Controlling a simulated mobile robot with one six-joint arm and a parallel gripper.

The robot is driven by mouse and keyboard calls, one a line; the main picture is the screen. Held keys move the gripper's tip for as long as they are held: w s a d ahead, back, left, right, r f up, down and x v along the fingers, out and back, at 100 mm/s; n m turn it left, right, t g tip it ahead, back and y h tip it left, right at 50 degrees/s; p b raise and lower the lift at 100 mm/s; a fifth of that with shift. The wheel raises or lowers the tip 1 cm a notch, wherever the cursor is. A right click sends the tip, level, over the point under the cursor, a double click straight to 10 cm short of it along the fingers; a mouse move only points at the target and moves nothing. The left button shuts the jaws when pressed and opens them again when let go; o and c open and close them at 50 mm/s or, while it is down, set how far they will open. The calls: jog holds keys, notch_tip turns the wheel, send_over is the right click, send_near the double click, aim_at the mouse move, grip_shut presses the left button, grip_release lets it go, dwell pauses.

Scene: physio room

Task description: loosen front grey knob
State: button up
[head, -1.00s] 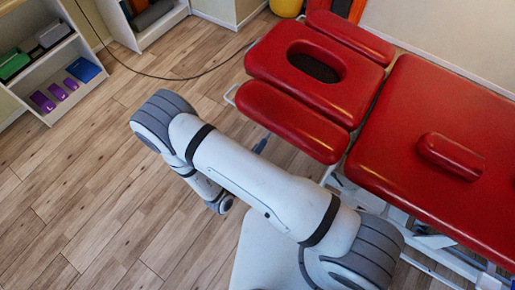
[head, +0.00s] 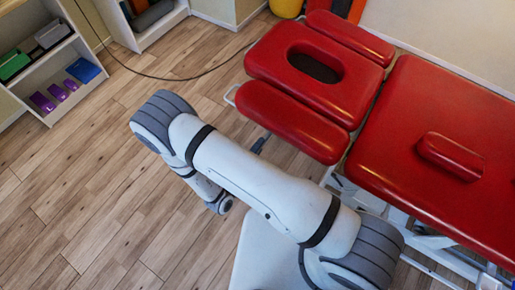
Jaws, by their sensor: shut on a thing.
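A red treatment couch (head: 432,135) stands at the right, with a face-hole head section (head: 283,62) and a red side pad (head: 292,121) in front of it. A small dark grey piece (head: 259,145) shows below this pad, right at the edge of my arm. I cannot tell whether it is the front grey knob or a part of my gripper. My arm spans the middle of the view and folds back under itself at the wrist. It covers the place where my gripper would show, so jaws and any grip are hidden.
A white shelf unit (head: 60,62) with purple, blue and green items stands at the upper left. A dark cable (head: 170,78) lies across the wooden floor (head: 75,190). The floor at the left is clear. A red bolster (head: 450,155) lies on the couch.

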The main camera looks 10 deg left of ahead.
jog(key=o, duration=1)
jog(key=shift+s, duration=0.1)
jog(key=v, duration=0.7)
jog(key=shift+s+a+b, duration=0.15)
jog(key=shift+s+b, duration=0.2)
